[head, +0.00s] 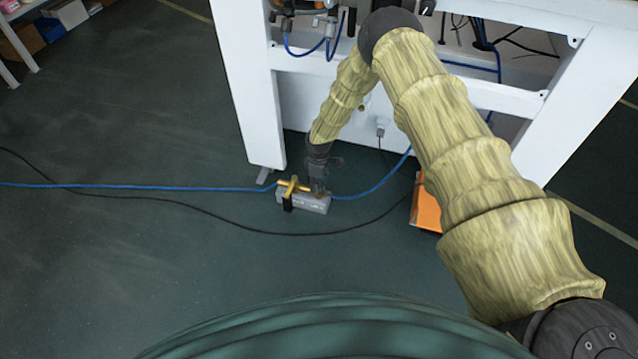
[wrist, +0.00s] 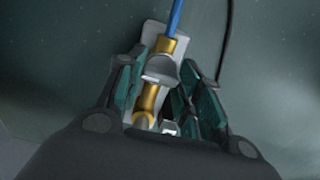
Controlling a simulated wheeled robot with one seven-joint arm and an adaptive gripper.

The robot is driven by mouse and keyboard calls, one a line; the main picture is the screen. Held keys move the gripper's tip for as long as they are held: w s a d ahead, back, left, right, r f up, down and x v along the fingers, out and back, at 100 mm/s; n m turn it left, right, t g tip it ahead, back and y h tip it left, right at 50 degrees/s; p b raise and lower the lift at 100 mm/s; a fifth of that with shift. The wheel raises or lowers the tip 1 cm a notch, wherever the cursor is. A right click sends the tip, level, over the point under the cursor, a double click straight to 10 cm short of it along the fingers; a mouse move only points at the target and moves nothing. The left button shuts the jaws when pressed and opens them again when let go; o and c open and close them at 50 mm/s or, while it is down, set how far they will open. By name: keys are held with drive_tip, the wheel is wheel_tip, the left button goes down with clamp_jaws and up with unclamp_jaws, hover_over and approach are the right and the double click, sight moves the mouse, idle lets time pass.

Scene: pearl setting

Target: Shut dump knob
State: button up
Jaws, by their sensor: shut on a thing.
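A small grey block unit with brass fittings (head: 313,205) rests on the dark floor by the white bench's left leg. A blue hose (wrist: 175,18) runs into its brass end. My gripper (head: 319,188) reaches down onto the right part of the unit. In the wrist view, my gripper's teal-padded fingers (wrist: 160,80) stand on either side of the brass line. A grey knob-like piece (wrist: 162,70) sits between them, and I take it for the dump knob. The fingers are closed in on it, though the exact contact is partly hidden.
The white bench frame (head: 245,80) stands close behind and around my arm. An orange box (head: 427,208) is on the floor to the right. The blue hose and a black cable (head: 200,199) cross the floor.

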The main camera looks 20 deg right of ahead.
drive_tip(key=o, duration=1)
drive_tip(key=shift+d, duration=0.1)
drive_tip(key=shift+r, duration=0.15)
wheel_tip(320, 180, up, 12)
drive_tip(key=shift+f, duration=0.15)
drive_tip(key=shift+s, duration=0.1)
